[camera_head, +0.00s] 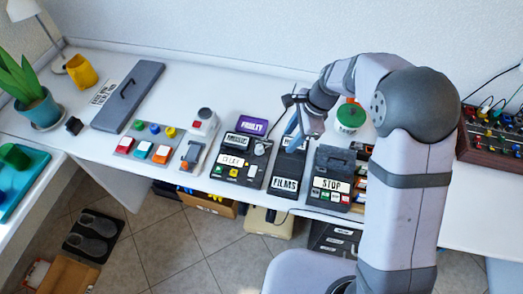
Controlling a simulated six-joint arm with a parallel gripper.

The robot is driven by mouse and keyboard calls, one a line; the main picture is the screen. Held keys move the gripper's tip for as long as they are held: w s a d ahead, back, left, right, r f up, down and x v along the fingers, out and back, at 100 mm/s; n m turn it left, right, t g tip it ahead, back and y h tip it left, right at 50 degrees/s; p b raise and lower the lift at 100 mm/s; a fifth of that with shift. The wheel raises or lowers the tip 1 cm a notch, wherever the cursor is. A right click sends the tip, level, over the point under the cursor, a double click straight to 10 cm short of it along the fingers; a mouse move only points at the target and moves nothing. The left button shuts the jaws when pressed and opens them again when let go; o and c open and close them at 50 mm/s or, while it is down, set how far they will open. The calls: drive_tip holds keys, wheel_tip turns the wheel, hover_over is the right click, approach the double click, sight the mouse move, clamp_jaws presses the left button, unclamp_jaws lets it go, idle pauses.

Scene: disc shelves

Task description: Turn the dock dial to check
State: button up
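A dark dock (227,172) with a white label and small coloured buttons stands near the middle of the white table. A small pale round knob (259,149) at its upper right looks like the dial; its pointer and markings are too small to read. My gripper (290,124) hangs just right of the knob, near the dark box labelled FILMS (285,184). It appears apart from the knob. Its fingertips are small and partly merged with the things behind, so I cannot tell whether they are open or shut.
A STOP box (331,184) and a green-lidded tub (350,117) stand to the right. A purple FAULTY case (253,126) lies behind the dock. A button panel (147,146) and a lever unit (191,156) are left. The table's front edge is close.

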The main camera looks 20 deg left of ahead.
sight(260, 147)
drive_tip(key=w+a+f+m+y+b, duration=0.1)
drive_tip(key=w+a+f+m, duration=0.1)
drive_tip(key=a, duration=0.5)
wheel_tip(260, 147, down, 3)
drive_tip(key=shift+w+r+m, duration=0.1)
drive_tip(key=shift+w+m, duration=0.3)
drive_tip(key=shift+m, duration=0.5)
drive_tip(key=shift+p+x, duration=0.45)
drive_tip(key=shift+x, duration=3.2)
drive_tip(key=shift+r, duration=0.1)
clamp_jaws()
